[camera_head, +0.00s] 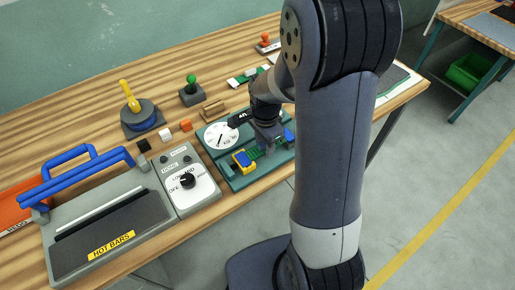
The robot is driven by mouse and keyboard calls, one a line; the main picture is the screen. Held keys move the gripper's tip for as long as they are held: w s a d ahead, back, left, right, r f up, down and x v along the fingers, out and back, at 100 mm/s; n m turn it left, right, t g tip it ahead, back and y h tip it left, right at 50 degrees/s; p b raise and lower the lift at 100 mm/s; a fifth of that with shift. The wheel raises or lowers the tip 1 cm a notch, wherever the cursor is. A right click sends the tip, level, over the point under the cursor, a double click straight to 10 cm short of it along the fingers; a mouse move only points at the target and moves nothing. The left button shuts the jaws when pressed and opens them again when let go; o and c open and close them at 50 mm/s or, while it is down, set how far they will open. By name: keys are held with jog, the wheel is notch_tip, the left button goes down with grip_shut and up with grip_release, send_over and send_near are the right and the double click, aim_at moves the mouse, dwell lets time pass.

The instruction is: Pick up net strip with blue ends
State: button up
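A green net strip (254,153) lies low over a dark green board. A blue end (289,135) shows at its right, and blue also shows inside a yellow piece (243,161) at its left. My gripper (268,146) points down at the strip's middle, between these ends. The gripper and arm hide part of the strip. I cannot tell whether the fingers touch it or are closed.
The dark green board (221,165) carries a white dial (220,135). A grey hot-bar machine (110,225) with blue handles stands at the left front. A blue reel (141,117), a green-knobbed block (192,92) and a green strip with white ends (246,78) are behind.

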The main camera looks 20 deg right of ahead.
jog(key=shift+c, duration=0.3)
jog(key=c, duration=0.5)
jog(key=shift+c, duration=0.2)
